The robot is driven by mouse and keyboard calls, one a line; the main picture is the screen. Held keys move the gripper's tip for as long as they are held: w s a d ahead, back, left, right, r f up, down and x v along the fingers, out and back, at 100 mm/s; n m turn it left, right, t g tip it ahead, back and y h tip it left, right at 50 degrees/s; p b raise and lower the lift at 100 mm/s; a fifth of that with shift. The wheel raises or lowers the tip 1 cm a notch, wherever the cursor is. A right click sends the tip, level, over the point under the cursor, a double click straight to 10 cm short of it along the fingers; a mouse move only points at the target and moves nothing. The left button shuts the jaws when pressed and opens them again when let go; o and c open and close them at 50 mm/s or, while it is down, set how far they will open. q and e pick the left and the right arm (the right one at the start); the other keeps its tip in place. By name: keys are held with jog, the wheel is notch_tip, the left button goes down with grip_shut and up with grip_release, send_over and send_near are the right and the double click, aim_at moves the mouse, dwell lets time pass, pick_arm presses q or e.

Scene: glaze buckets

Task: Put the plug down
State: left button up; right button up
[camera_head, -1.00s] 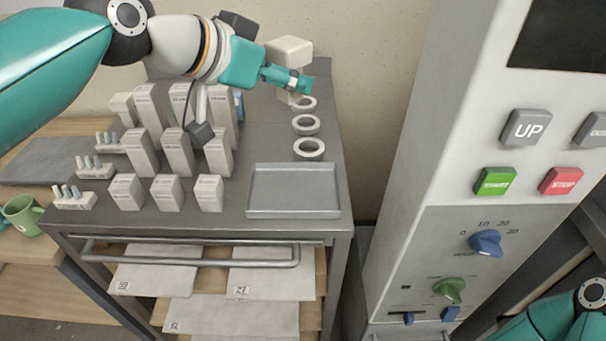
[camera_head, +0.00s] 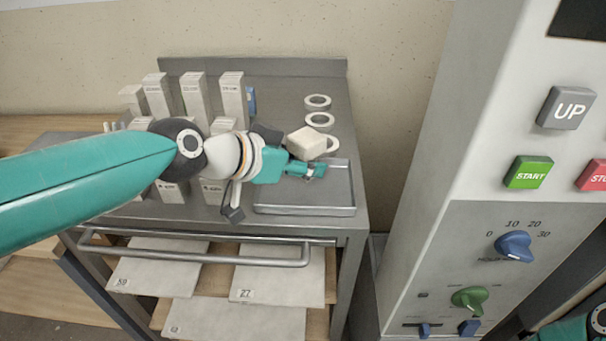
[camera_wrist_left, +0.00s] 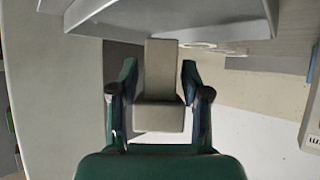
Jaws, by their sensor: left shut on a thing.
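The plug (camera_head: 306,143) is a pale beige block, held by my left gripper (camera_head: 318,171). In the left wrist view the plug (camera_wrist_left: 164,70) is a wide block with a narrower stem, lying between the two fingers of my left gripper (camera_wrist_left: 159,80). In the head view the gripper and plug are over the back part of the shallow grey tray (camera_head: 305,210). I cannot tell how far the plug is above the tray. My right gripper is out of the frames; only part of my right arm shows at the lower right.
White rings (camera_head: 318,101) lie behind the tray on the grey cart top (camera_head: 282,110). Several pale upright blocks (camera_head: 194,97) stand to the left, some hidden by my left arm. A control panel (camera_head: 430,250) with buttons and knobs rises at the right.

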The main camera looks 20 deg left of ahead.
pick_arm(q)
notch_tip(320, 180, down, 2)
jog(key=shift+f, duration=0.1)
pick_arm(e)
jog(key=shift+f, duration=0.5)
pick_arm(q)
jog(key=shift+f+b, duration=0.15)
jog(key=shift+b, duration=0.35)
jog(key=o, duration=1.3)
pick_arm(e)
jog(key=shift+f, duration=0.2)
